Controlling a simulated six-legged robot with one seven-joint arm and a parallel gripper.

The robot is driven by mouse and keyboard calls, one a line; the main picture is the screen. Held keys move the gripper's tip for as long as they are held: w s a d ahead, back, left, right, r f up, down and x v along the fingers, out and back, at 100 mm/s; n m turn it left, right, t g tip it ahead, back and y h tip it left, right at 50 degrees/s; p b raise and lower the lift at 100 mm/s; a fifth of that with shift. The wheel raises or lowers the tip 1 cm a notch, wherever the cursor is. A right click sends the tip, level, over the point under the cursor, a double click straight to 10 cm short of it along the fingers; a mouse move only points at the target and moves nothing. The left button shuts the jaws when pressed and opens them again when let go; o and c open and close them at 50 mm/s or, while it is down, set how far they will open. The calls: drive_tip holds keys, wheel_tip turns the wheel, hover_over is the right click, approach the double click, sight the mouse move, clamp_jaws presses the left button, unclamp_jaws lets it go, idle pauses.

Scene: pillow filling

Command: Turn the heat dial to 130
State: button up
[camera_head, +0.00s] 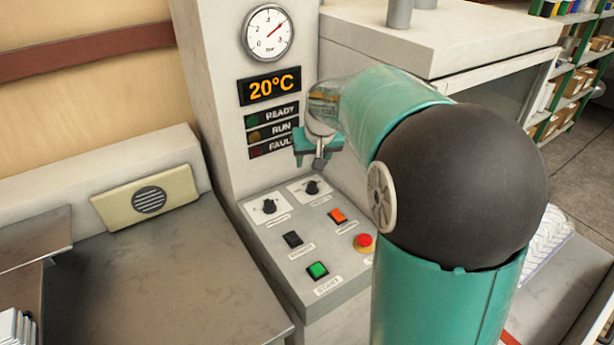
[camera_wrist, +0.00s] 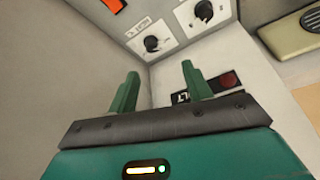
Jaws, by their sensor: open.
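Two black dials stand on white plates at the back of the sloped control panel (camera_head: 290,257). The display (camera_head: 271,86) reads 20°C. My gripper (camera_head: 320,160) hangs above and behind the right dial, in front of the column, touching neither dial. In the wrist view my gripper (camera_wrist: 160,70) is open and empty; the right dial (camera_wrist: 152,43) shows beyond its fingertips, with the left dial (camera_wrist: 203,10) farther up and right.
The panel also has an orange switch (camera_head: 337,215), a black switch (camera_head: 292,239), a green start button (camera_head: 317,270) and a red emergency button (camera_head: 364,242). Ready, run and fault lamps (camera_head: 271,132) are partly behind my gripper. A white machine housing (camera_head: 440,40) stands to the right.

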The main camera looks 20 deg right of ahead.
approach(312, 183)
drive_tip(key=x, duration=0.8)
drive_tip(key=shift+w+f, duration=0.1)
drive_tip(key=shift+f, duration=0.15)
drive_tip(key=shift+h, duration=0.3)
drive_tip(key=c, duration=1)
